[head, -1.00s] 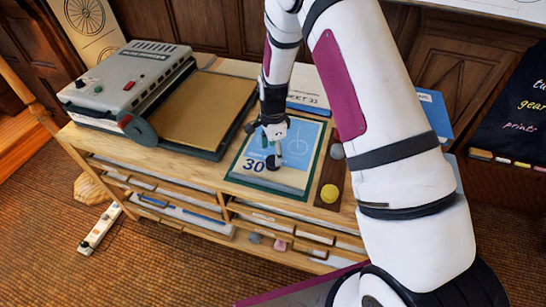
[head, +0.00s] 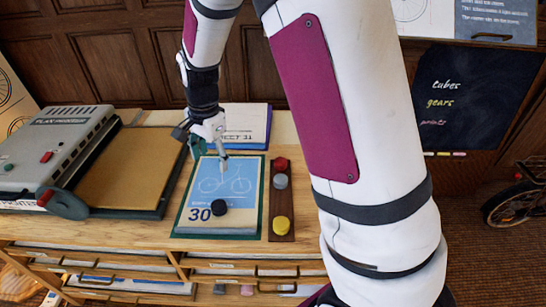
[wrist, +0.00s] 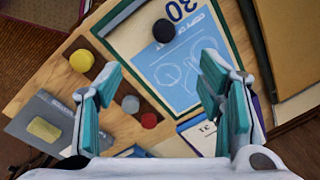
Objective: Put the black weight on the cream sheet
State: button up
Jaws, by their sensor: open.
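The black weight (head: 219,207) is a small round disc. It lies flat on the sheet (head: 237,218), beside the printed number 30. This sheet has a cream border and a blue panel with a bicycle drawing, and lies on a dark green mat (head: 262,200). The weight also shows in the wrist view (wrist: 164,30), on the sheet's cream part. My gripper (head: 222,163) is open and empty above the back part of the sheet, apart from the weight. The wrist view shows both teal fingers (wrist: 160,72) spread wide with nothing between them.
A dark wooden strip (head: 280,205) right of the mat holds red (head: 281,164), grey (head: 280,181) and yellow (head: 282,225) weights. A grey machine (head: 60,150) and a tan board (head: 125,165) stand left. A titled stack (head: 246,125) lies behind. Open drawers are below.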

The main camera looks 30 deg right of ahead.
jog(key=s+d+r+n+t, duration=0.15)
jog(key=s+r+n, duration=0.45)
jog(key=s+r, duration=0.65)
jog(key=s+r+n+t, duration=0.1)
jog(key=s+r+n, duration=0.1)
jog(key=s+n, duration=0.2)
jog(key=s+r+n+t, duration=0.1)
jog(key=s+r+n, duration=0.2)
jog(key=s, duration=0.7)
jog(key=shift+d+r+n, duration=0.3)
jog(key=shift+d+n, duration=0.1)
jog(key=shift+t, duration=0.25)
